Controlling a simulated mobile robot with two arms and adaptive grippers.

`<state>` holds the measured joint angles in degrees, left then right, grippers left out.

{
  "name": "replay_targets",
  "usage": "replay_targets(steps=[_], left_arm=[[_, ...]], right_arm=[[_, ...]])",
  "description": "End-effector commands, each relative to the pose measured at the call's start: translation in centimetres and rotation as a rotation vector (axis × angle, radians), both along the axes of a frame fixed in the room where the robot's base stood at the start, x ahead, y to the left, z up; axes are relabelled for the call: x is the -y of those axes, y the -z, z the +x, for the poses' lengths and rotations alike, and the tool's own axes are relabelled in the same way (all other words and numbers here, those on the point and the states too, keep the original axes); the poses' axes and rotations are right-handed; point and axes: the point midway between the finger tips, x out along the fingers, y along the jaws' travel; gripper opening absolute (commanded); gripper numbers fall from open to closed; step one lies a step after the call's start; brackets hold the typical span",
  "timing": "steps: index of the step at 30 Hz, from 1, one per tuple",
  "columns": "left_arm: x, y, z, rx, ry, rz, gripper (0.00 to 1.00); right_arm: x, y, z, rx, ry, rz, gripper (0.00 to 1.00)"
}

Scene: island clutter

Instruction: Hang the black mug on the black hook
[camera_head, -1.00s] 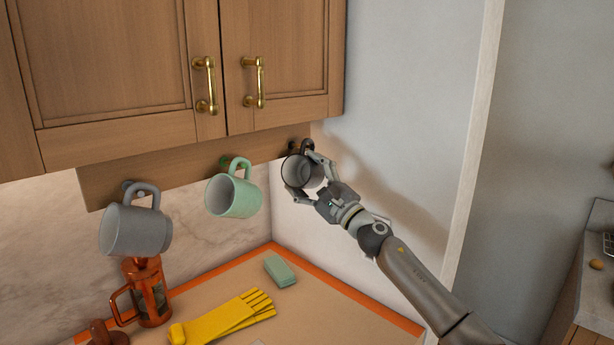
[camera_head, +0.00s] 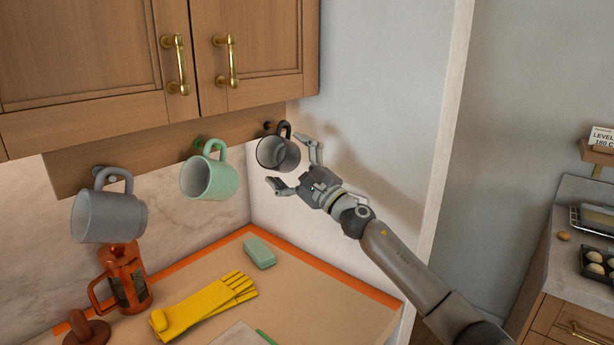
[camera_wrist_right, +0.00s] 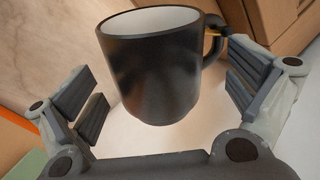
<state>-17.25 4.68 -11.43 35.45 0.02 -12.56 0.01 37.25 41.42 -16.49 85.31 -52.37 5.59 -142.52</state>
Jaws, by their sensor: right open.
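The black mug (camera_head: 278,154) hangs by its handle at the right end of the wooden rail under the cabinet, tilted with its mouth toward the left. The black hook (camera_head: 268,126) shows partly at its handle. My right gripper (camera_head: 294,165) is open, its fingers spread on either side of the mug with a gap. In the right wrist view the black mug (camera_wrist_right: 155,70) is between the open fingers, apart from both, its handle on the right by the hook. My left gripper is not in view.
A green mug (camera_head: 209,177) and a grey mug (camera_head: 108,217) hang on the same wooden rail (camera_head: 150,155) to the left. Below are a red French press (camera_head: 125,278), yellow gloves (camera_head: 205,305) and a green sponge (camera_head: 259,252). The wall is close on the right.

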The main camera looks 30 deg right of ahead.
Motion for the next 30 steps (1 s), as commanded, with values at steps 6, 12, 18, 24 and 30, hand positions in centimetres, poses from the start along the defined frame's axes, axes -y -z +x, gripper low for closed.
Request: replay_targets(steps=[6, 12, 18, 24, 30], left_arm=[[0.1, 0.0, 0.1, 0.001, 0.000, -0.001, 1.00], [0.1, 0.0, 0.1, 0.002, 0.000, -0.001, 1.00], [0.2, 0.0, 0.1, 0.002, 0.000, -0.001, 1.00], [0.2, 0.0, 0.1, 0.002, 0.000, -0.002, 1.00], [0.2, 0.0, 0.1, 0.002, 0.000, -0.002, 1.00]], right_arm=[[0.9, 1.4, -3.2, -0.003, 0.000, -0.002, 1.00], [1.6, 2.5, -5.9, -0.002, 0.000, 0.002, 1.00], [2.2, 3.3, -8.1, 0.000, -0.002, 0.002, 1.00], [2.6, 3.6, -9.1, 0.001, -0.001, 0.002, 1.00], [2.6, 3.6, -9.3, 0.002, 0.000, 0.001, 1.00]])
